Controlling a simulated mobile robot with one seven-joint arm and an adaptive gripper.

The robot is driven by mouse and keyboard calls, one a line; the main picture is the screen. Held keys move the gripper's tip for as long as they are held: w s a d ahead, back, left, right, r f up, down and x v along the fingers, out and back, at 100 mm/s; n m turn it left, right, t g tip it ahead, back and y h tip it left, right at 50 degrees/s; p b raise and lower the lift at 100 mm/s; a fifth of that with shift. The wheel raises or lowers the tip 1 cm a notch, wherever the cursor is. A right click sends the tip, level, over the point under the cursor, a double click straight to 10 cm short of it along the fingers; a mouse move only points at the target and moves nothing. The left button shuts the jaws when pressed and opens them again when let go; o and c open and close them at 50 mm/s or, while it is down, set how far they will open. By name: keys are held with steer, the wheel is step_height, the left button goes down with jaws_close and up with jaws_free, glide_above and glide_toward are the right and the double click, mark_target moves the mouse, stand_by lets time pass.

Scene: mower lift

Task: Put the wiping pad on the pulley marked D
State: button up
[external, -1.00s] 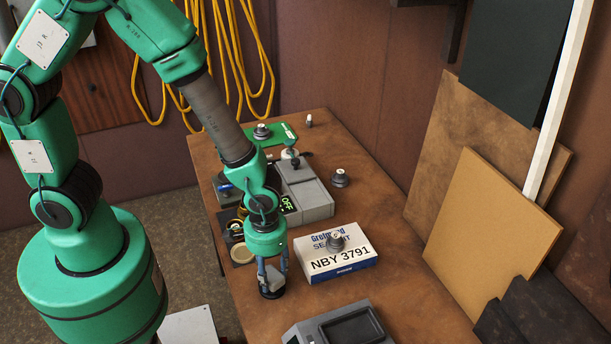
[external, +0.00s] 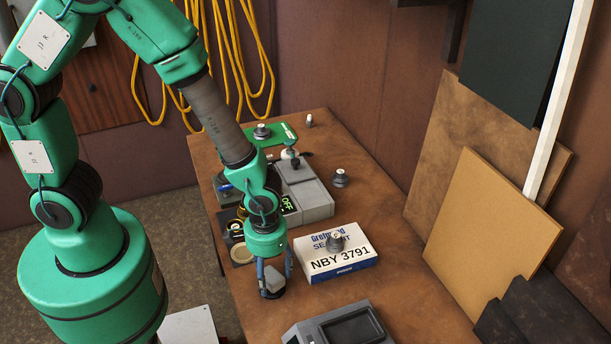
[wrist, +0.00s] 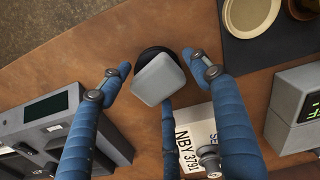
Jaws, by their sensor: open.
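A light grey rounded pad, apparently the wiping pad (wrist: 160,82), lies over a dark round piece, apparently a pulley (wrist: 150,54), in the wrist view. The pad covers most of that piece, and no letter on it shows. In the external view the pad (external: 271,284) is at the near left of the table, below my gripper (external: 275,272). My gripper's blue fingers (wrist: 155,78) are spread open around the pad, with gaps visible between fingertips and pad. Similar dark pulley-like pieces stand on the sealant box (external: 335,241), on the green board (external: 262,131) and on the tabletop (external: 340,178); their marks are unreadable.
The white sealant box (external: 343,262) is close right of my gripper. A grey device with a screen (external: 350,327) stands at the near edge. A grey unit (external: 312,201), a dark mat with a cream dish (external: 242,253) lie behind. Bare table is free at right.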

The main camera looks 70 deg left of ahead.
step_height(320, 180, up, 12)
steer(key=p, duration=0.1)
steer(key=shift+p, duration=0.3)
stand_by(0.7)
step_height(320, 180, up, 18)
steer(key=r+m+t, duration=0.1)
steer(key=m+t, duration=0.1)
steer(key=t, duration=0.1)
glide_above(270, 273)
steer(key=s+a, duration=0.2)
steer(key=a, duration=0.6)
steer(key=s+a+r+m+t, duration=0.2)
steer(key=s+a+r, duration=0.5)
steer(key=s+r, duration=0.3)
step_height(270, 273, up, 2)
steer(key=shift+s+a+r+m+t, duration=0.15)
steer(key=shift+s+a+m+t, duration=0.05)
steer(key=shift+s+m+t, duration=0.1)
step_height(270, 273, down, 5)
steer(key=b, duration=0.4)
steer(key=shift+r+b, duration=0.1)
steer(key=shift+b, duration=0.3)
